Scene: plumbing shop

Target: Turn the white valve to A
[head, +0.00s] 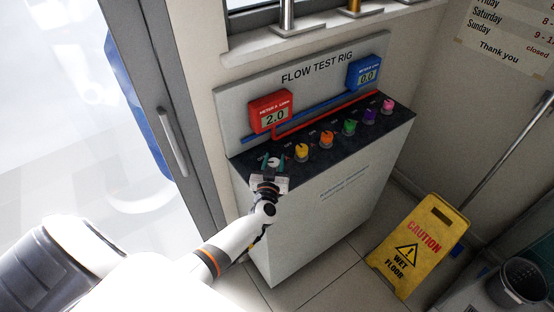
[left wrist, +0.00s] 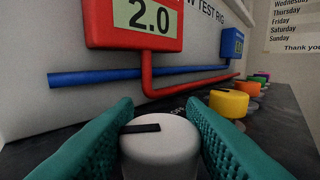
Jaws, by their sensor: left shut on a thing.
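The white valve (head: 274,162) is the leftmost knob on the dark top of the flow test rig (head: 232,107). In the left wrist view the white valve (left wrist: 160,143) has a black mark on top that points to the left. My left gripper (left wrist: 160,135) has its teal fingers on both sides of the white valve and is shut on it. In the head view my left gripper (head: 273,168) reaches the valve from the front. The red meter (head: 269,110) reads 2.0 and the blue meter (head: 364,71) reads 0.0. My right gripper is not in view.
Right of the white valve stand the yellow (head: 302,152), orange (head: 326,139), green (head: 349,127), purple (head: 369,116) and pink (head: 388,105) valves in a row. A yellow wet floor sign (head: 418,245) and a dark bin (head: 520,284) stand on the floor at the right.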

